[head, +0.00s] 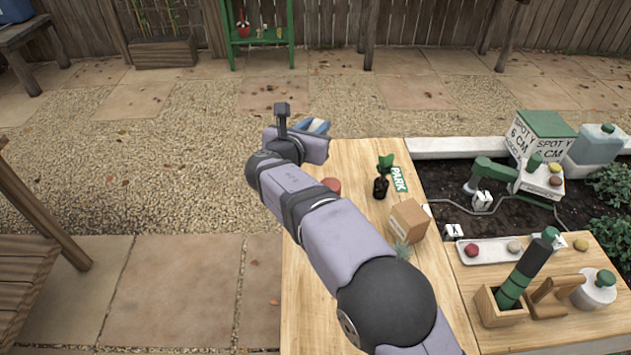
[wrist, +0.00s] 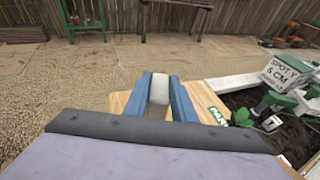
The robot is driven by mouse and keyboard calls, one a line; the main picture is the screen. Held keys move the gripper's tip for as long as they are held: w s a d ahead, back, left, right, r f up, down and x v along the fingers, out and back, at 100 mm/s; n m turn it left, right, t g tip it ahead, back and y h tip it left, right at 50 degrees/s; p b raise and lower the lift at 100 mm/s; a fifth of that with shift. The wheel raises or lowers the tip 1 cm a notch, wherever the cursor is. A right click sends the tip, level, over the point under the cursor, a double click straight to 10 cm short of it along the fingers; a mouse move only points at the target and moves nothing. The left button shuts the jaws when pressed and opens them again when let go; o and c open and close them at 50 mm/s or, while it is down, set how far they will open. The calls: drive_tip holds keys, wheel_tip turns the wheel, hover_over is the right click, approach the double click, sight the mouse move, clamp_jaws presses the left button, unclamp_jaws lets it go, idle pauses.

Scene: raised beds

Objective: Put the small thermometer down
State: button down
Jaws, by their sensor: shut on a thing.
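My gripper (wrist: 160,77) shows its two blue fingers in the wrist view, closed on a pale, whitish piece (wrist: 158,90), which I take to be the small thermometer. Only its plain pale face shows; no dial or scale can be read. In the head view my gripper (head: 316,125) is at the far end of my arm, near the far left edge of the wooden table (head: 370,154). The height above the table is hard to tell.
A dark bottle (head: 381,187), a cardboard box (head: 407,221) and a reddish round thing (head: 332,185) stand on the table. A white tray (head: 489,251) and wooden tool holder (head: 500,307) are further right. The far table end looks clear.

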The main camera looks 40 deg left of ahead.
drive_tip(key=shift+f, duration=5.15)
drive_tip(key=shift+f, duration=0.1)
drive_tip(key=c, duration=1.5)
unclamp_jaws()
drive_tip(key=b+v, duration=0.1)
drive_tip(key=v, duration=1.1)
drive_tip(key=shift+s+b, duration=0.1)
drive_tip(key=shift+b, duration=0.3)
drive_tip(key=shift+a, duration=0.1)
